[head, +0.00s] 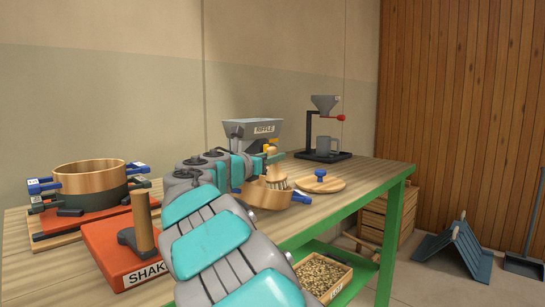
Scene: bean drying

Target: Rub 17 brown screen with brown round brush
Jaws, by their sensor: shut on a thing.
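My gripper (271,155) is at the end of my arm, over the middle of the bench. It is shut on the wooden handle of a brown round brush (276,169), with pale bristles pointing down. The brush is over a round wooden-rimmed screen (262,198) with blue handles, and its bristles reach down inside the rim. I cannot tell whether they touch the mesh, which is hidden. My arm covers the left part of this screen. No number is readable on it, so I cannot confirm it is 17 brown.
Left on the bench (369,177), a wooden-rimmed screen (92,181) sits over a dark ring on a red board. A red shaker base (108,246) with an upright post stands nearer. A bean tray (340,285) is below.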

